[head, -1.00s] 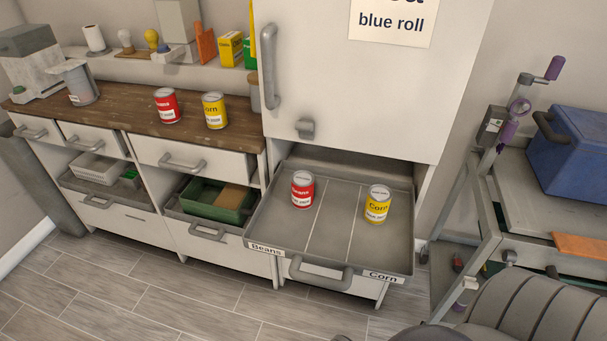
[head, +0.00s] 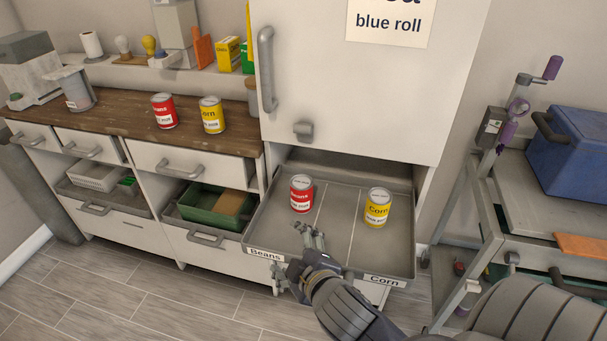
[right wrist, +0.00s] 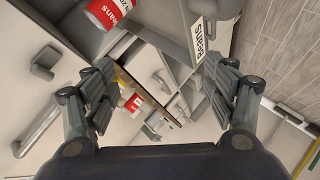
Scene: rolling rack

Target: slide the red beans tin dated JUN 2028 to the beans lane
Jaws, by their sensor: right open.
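Two red beans tins show in the head view; I cannot read their dates. One red tin (head: 301,194) stands upright in the pulled-out drawer (head: 340,250), in the left lane close to its dividing line. The other red tin (head: 164,111) stands on the wooden counter. The beans lane is at the left, behind the Beans label (head: 265,254). My right gripper (head: 289,250) is open and empty at the drawer's front left, apart from the tins. In the right wrist view, the drawer's red tin (right wrist: 108,12) is cut off at the top. My left gripper is out of view.
A yellow corn tin (head: 377,208) stands in the drawer's right lane, behind the Corn label (head: 384,281). Another yellow tin (head: 211,115) is on the counter (head: 120,112). The middle lane is clear. A trolley with a blue box (head: 580,155) stands at the right.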

